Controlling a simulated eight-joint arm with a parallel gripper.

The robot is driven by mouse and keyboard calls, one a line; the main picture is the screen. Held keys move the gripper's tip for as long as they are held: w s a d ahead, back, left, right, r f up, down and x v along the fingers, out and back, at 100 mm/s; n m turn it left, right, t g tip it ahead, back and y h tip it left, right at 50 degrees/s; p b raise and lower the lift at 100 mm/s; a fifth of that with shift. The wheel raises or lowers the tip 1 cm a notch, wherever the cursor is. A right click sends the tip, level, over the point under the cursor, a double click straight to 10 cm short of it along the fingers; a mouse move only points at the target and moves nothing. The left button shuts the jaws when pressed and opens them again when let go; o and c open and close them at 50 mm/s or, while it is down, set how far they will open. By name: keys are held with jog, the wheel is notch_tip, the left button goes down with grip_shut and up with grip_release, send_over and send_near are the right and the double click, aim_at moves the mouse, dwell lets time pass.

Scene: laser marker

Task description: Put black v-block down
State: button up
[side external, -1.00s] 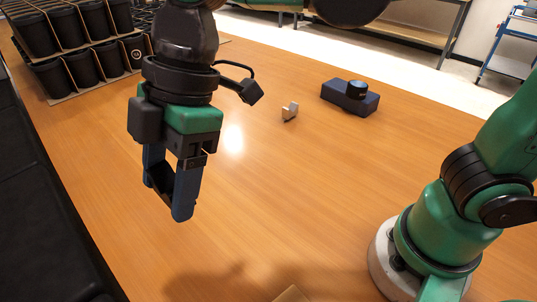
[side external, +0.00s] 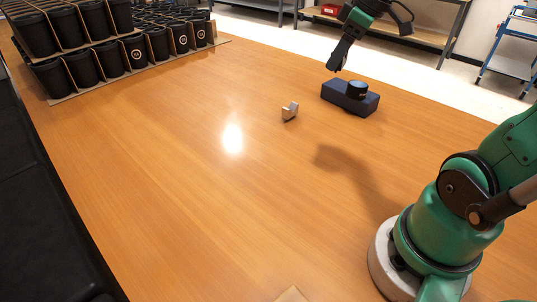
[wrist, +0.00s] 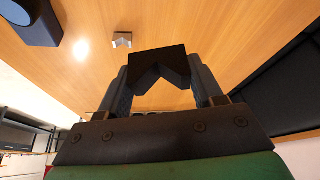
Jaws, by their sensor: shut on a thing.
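The black v-block (wrist: 158,68) sits between the two fingers in the wrist view, its V notch facing the camera. My gripper (wrist: 160,85) is shut on it. In the side external view my gripper (side external: 335,64) hangs in the air at the top right, above and behind the dark blue box. The block is too small and dark there to make out from the fingers.
A dark blue box (side external: 336,97) with a black round cap (side external: 357,89) stands on the wooden table (side external: 230,210). A small grey notched block (side external: 290,111) lies left of it. Black cups in cardboard racks (side external: 105,55) fill the far left. The table middle is clear.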

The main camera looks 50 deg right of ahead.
jog(key=s+d+m+h, duration=0.1)
jog(key=s+d+m, duration=0.2)
jog(key=s+d, duration=0.25)
jog(key=f, duration=2)
jog(key=shift+w+d, duration=0.2)
jog(key=shift+d, duration=0.2)
jog(key=o, duration=1.3)
